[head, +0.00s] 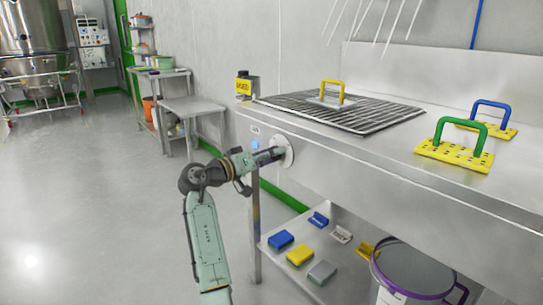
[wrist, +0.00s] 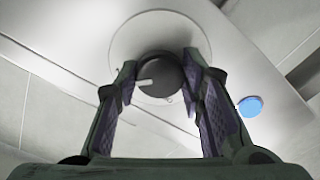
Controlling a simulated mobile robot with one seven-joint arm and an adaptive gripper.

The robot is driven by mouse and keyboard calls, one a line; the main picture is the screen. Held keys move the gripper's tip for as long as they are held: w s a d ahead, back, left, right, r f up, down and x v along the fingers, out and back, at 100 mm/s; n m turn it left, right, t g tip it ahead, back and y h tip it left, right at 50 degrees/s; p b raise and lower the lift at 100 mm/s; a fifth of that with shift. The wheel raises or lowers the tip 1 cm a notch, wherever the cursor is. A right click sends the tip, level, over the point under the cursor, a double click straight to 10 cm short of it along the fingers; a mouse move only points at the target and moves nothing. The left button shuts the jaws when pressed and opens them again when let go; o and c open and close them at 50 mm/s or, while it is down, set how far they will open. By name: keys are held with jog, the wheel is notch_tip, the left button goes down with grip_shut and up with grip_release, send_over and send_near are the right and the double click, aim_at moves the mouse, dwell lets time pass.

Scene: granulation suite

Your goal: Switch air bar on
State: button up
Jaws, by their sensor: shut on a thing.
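A black rotary knob (wrist: 158,76) sits on a round pale plate (wrist: 124,42) on the front face of the steel bench. A light pointer line on the knob points left and slightly down in the wrist view. My gripper (wrist: 155,75) has one finger on each side of the knob and is shut on it. In the head view my gripper (head: 274,156) reaches the round plate (head: 286,144) on the bench front; the knob itself is hidden there. A blue round button (wrist: 250,106) is beside the plate; it also shows in the head view (head: 255,144).
The steel bench (head: 390,165) carries a grate (head: 380,118) and plates with yellow, green and blue handles. Below, a shelf (head: 300,235) holds coloured blocks and a purple-rimmed bucket (head: 415,268). Side tables (head: 190,106) stand behind; the floor at left is clear.

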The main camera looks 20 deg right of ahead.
jog(key=o, duration=1.1)
jog(key=shift+o, duration=0.2)
jog(key=v, duration=1.2)
jog(key=shift+r, duration=0.1)
